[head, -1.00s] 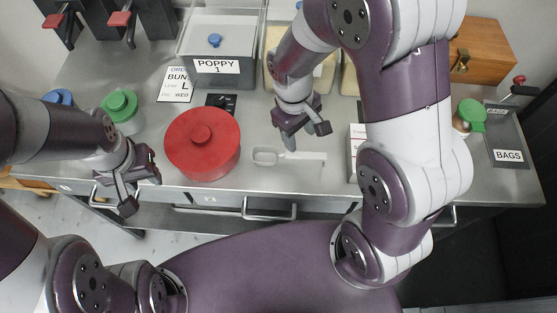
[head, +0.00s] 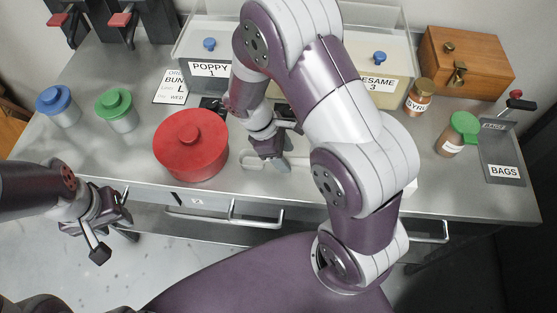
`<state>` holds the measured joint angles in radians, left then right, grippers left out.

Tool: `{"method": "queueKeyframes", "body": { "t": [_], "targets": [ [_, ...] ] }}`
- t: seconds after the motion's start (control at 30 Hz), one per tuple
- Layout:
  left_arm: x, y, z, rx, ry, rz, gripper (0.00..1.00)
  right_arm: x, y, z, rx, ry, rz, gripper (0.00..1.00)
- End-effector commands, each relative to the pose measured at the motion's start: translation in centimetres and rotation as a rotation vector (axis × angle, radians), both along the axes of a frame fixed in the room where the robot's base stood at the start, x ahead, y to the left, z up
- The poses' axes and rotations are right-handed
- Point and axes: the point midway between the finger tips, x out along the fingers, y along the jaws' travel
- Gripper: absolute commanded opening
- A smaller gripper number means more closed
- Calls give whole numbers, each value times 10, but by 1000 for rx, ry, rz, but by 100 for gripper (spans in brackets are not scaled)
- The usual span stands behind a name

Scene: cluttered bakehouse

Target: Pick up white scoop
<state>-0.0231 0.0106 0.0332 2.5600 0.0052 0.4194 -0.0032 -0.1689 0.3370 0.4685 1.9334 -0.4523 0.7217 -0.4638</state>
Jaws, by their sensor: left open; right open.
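The white scoop (head: 249,161) lies flat on the steel counter, right of the red round tin. My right gripper (head: 283,152) is open and points down over the middle of the scoop, hiding part of it. I cannot tell whether its fingers touch the scoop. My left gripper (head: 114,244) is open and empty, in front of the counter's front edge at the left, apart from everything.
The red tin (head: 190,146) stands close left of the scoop. Green-lidded (head: 117,111) and blue-lidded (head: 59,106) jars stand further left. The POPPY bin (head: 208,69) and SESAME bin (head: 381,84) stand behind. A wooden box (head: 466,62) and a brown jar (head: 419,96) are at right.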

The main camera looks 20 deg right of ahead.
Motion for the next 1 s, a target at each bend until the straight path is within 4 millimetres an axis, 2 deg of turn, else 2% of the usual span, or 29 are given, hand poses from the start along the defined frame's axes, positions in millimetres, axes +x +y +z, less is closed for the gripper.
{"method": "queueKeyframes", "body": {
  "t": [0.13, 0.4, 0.57, 0.87, 1.0],
  "targets": [
    [0, 0, 1, 0, 0, 0, 43, -6, -9, -23, 0, 2, -1, 53],
    [0, 0, 1, 0, 0, 0, 43, -7, -10, -28, 2, -1, -1, 53],
    [0, 0, 1, 0, 0, 0, 43, -7, -10, -28, 2, -1, -1, 1],
    [0, 0, 1, 0, 0, 0, 43, -7, -10, -27, 2, -1, -1, 0],
    [0, 0, 1, 0, 0, 0, 43, -6, -10, -17, 1, -4, -1, 0]
  ]
}}
